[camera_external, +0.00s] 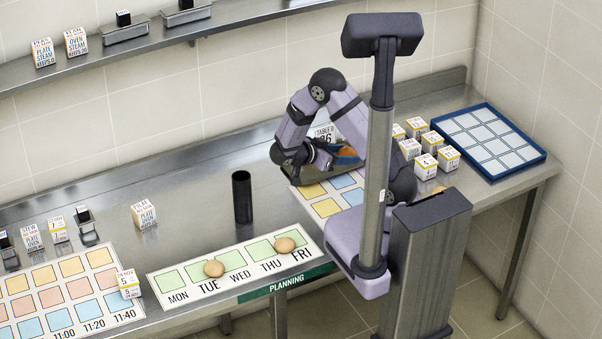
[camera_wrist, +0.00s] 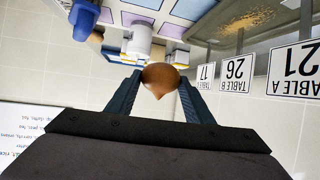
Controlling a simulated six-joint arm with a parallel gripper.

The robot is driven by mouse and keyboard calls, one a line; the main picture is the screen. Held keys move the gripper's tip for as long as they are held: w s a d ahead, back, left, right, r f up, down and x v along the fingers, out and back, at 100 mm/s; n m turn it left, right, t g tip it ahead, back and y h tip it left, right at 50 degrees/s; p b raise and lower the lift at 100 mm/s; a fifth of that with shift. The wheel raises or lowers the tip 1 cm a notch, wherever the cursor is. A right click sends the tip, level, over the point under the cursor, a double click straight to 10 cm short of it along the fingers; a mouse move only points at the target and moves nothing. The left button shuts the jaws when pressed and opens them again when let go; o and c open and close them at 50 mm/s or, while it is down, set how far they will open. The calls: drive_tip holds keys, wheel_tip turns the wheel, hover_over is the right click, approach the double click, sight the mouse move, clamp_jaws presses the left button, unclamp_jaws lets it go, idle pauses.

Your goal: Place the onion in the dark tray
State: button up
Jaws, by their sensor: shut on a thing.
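The onion (camera_wrist: 160,78) is brown and round with a pointed tip. In the wrist view it sits between the two dark blue fingers of my gripper (camera_wrist: 158,84), which are shut on it. In the external view my gripper (camera_external: 345,157) is over the back of the bench near the upright table cards, and the onion shows as a small orange-brown patch (camera_external: 347,151), partly covered. A tray with a dark blue rim (camera_external: 533,163) lies at the bench's right end, well to the right of my gripper. Its pale gridded floor looks empty.
Several small boxes (camera_external: 426,166) stand between my arm and the blue-rimmed tray. A black cylinder (camera_external: 242,197) stands upright mid-bench. Two tan round items lie on the planning strip (camera_external: 172,297). Table cards (camera_wrist: 237,74) stand on the right in the wrist view.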

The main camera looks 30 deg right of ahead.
drive_tip(key=d+r+b, duration=0.2)
drive_tip(key=d+r, duration=0.4)
drive_tip(key=d, duration=0.6)
drive_tip(key=d+r+b, duration=0.2)
drive_tip(key=d+r, duration=0.4)
drive_tip(key=d, duration=0.6)
drive_tip(key=w+a+r+n+t+y, duration=0.3)
drive_tip(key=w+a+n+t, duration=0.25)
drive_tip(key=w+n, duration=0.2)
drive_tip(key=w+a+f+n+t+y, duration=0.2)
drive_tip(key=a+f+n+t+y, duration=0.2)
drive_tip(key=a+f, duration=0.4)
drive_tip(key=a+n+y, duration=0.1)
drive_tip(key=a+y, duration=0.1)
drive_tip(key=shift+w+a, duration=0.35)
drive_tip(key=shift+w, duration=0.05)
drive_tip(key=shift+f+t, duration=0.15)
drive_tip(key=shift+t, duration=0.1)
drive_tip(key=shift+f+p, duration=0.95)
drive_tip(key=shift+f, duration=7.95)
